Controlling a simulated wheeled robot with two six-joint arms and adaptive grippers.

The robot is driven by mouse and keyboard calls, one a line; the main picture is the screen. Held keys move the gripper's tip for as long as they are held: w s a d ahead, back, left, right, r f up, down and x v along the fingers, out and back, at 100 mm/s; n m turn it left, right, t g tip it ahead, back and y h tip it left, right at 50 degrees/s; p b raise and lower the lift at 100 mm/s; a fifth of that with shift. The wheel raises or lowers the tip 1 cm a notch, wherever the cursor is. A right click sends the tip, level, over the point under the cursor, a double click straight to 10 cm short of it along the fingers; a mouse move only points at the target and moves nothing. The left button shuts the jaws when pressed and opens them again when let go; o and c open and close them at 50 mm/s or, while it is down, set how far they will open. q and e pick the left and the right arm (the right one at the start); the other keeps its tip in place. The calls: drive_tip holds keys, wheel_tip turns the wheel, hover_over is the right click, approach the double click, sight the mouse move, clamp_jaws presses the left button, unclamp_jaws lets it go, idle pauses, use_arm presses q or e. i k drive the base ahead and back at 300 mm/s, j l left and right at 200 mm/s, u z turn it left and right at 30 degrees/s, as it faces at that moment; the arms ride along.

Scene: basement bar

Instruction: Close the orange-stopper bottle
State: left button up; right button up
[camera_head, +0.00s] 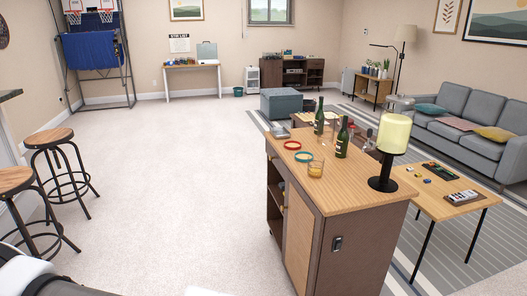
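Two dark green bottles stand upright on the wooden top of the bar cabinet (345,192). The nearer bottle (342,141) has a pale and red label area. The farther bottle (319,120) stands behind it to the left. At this size I cannot tell which bottle has an orange stopper, or whether either mouth is open. Small items beside the nearer bottle are too small to make out. Neither gripper is in view; only pale and dark parts, probably mine, show at the bottom left edge, far from the bottles.
A low game table (460,208) stands to the right. Bar stools (48,136) stand left. The carpet between is clear.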

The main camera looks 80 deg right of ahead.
sight(343, 139)
drive_tip(key=z, duration=3)
